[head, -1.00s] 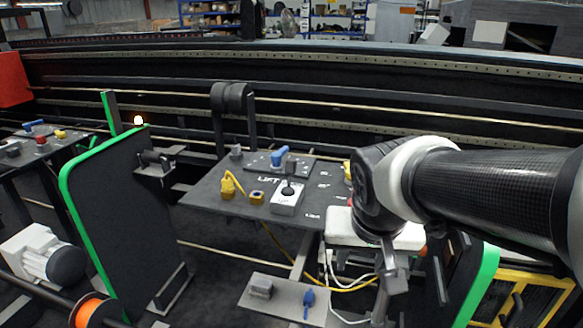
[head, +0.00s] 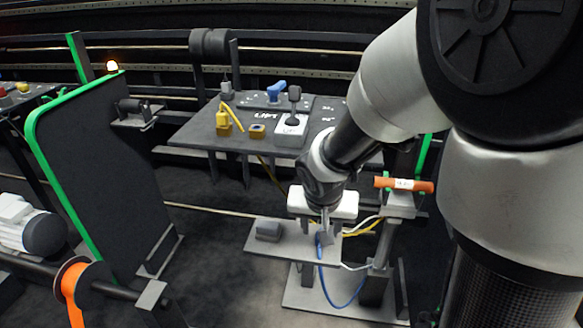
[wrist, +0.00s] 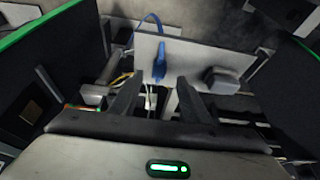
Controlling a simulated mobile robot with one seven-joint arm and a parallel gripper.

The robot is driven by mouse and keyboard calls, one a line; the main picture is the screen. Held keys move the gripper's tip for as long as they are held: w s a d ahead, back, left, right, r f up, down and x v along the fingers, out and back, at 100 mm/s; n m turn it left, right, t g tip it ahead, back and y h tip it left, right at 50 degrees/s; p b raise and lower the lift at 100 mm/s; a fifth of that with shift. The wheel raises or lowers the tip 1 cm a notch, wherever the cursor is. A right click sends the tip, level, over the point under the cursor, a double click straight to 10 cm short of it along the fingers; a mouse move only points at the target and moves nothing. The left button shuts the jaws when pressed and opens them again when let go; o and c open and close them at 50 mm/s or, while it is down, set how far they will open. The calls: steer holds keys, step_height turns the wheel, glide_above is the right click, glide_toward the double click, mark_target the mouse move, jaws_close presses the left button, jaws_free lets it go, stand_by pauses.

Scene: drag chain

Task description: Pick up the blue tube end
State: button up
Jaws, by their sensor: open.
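The blue tube end (wrist: 160,66) sits on a small grey shelf (wrist: 137,48), with its thin blue tube arching over the shelf's far edge in the wrist view. In the head view, blue shows at the shelf's right end (head: 319,246), partly hidden by my gripper, and the blue tube (head: 345,303) loops below. My gripper (head: 325,232) is just above that end of the shelf. In the wrist view my gripper (wrist: 157,88) is open and empty, with the blue tube end ahead of and between its two fingers. I cannot tell any contact.
A grey block (head: 269,230) sits on the same shelf, right of the tube end in the wrist view. The lift panel (head: 190,137) stands behind, with a yellow plug (head: 223,117). An orange cylinder (head: 404,185) is to the right. A green-edged panel (head: 95,175) stands left.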

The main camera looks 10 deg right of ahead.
steer(key=b+x, duration=0.2)
steer(key=x, duration=0.3)
steer(key=shift+w+d+f, duration=0.1)
steer(key=shift+f, duration=0.25)
jaws_close()
